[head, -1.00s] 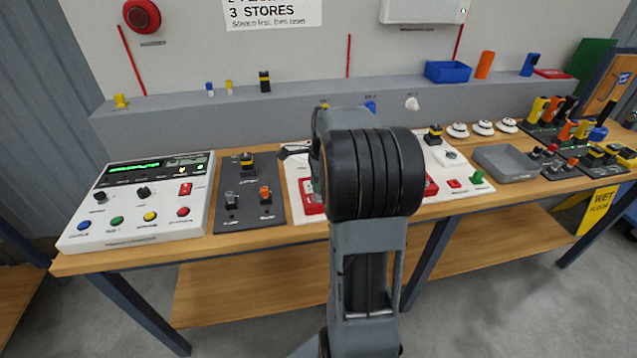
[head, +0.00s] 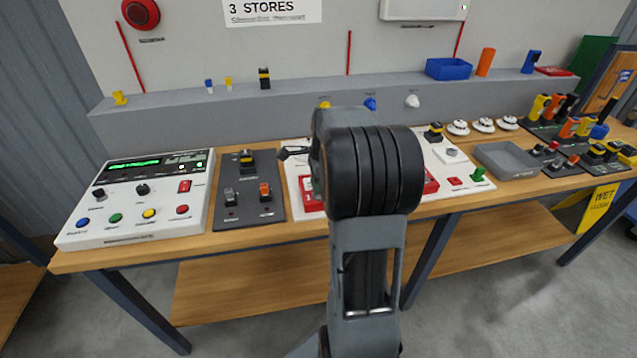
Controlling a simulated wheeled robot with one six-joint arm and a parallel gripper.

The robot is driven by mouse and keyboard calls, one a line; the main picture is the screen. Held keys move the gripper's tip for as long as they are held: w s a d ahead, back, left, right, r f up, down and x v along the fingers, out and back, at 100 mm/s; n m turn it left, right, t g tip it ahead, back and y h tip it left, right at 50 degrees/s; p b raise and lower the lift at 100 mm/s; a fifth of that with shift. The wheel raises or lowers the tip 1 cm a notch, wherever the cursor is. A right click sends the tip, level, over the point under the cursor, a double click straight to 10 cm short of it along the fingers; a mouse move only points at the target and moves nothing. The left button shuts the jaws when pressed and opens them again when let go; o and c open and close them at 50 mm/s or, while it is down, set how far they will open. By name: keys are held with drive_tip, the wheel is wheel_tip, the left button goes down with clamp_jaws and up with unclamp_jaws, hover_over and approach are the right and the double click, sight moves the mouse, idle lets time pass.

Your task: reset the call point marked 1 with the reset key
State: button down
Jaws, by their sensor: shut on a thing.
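A white board (head: 297,178) lies on the bench, partly behind my arm. A red call point (head: 311,194) shows on it just left of my arm, and part of another red unit (head: 431,183) shows just right of it. Their number marks cannot be read. A small dark part of my gripper (head: 290,153) juts out left of my arm, over the back of the board. The rest of the gripper is hidden behind the arm, and it is shut. The held thing, taken to be the reset key, cannot be made out, nor can any contact with a call point.
A white control panel (head: 147,215) and a dark switch board (head: 250,206) stand to the left. A grey tray (head: 508,160) and several tools are on the right. A raised ledge (head: 220,121) with small items runs behind. The bench's front strip is clear.

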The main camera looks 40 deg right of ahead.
drive_tip(key=shift+f, duration=0.15)
drive_tip(key=shift+m+p, duration=0.35)
drive_tip(key=shift+m, duration=0.75)
